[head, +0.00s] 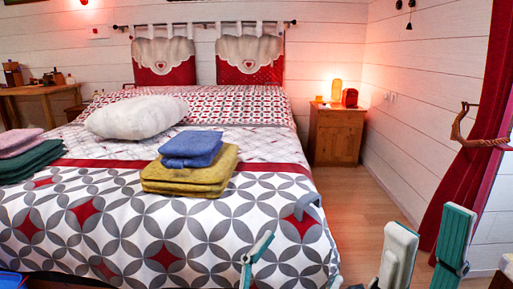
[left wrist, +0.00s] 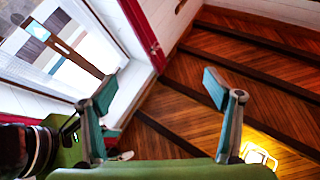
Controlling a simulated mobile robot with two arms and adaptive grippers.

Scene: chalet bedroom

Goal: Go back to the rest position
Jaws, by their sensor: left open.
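My left gripper (head: 284,228) is low in the middle of the head view, in front of the bed's foot end. Its fingers are apart. The left wrist view shows the same gripper (left wrist: 160,90) with two teal-padded fingers spread wide and nothing between them. My right gripper (head: 428,245) is at the lower right of the head view, over the floor. Its two pale and teal fingers stand apart with nothing seen between them.
A bed (head: 190,245) fills the left and middle. It bears yellow towels (head: 190,180), blue towels (head: 191,150) and a white pillow (head: 137,117). A wooden nightstand (head: 335,137) stands beyond. A red curtain (head: 470,185) hangs at right. Bare floor (head: 365,210) lies between.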

